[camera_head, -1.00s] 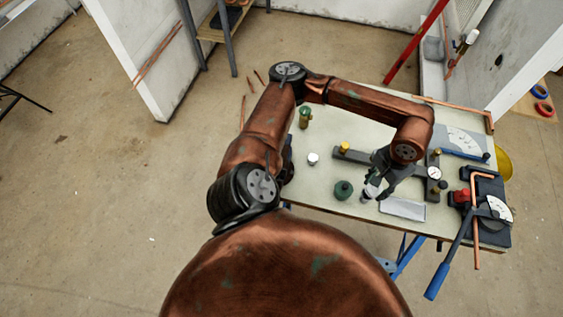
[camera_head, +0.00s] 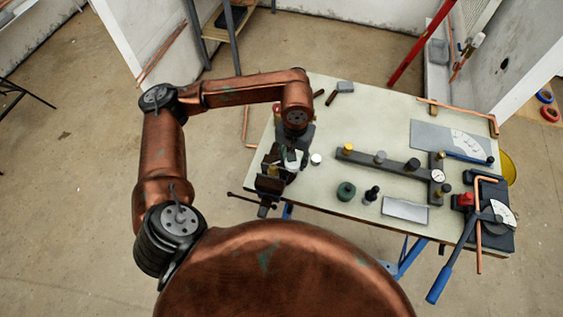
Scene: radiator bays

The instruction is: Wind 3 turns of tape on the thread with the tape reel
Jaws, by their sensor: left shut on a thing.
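My left gripper (camera_head: 292,148) is at the left end of the bench, pointing down, and is shut on a small white piece that looks like the tape reel (camera_head: 292,160). The reel is just above and beside the dark vise (camera_head: 268,184) at the bench's front left edge. The thread is not clear to see; the gripper and reel cover that spot. I cannot tell whether the reel touches anything or whether tape is wound. My right gripper is out of view.
A white round cap (camera_head: 316,159) stands close right of the gripper. The bench top (camera_head: 375,115) is clear at the back middle.

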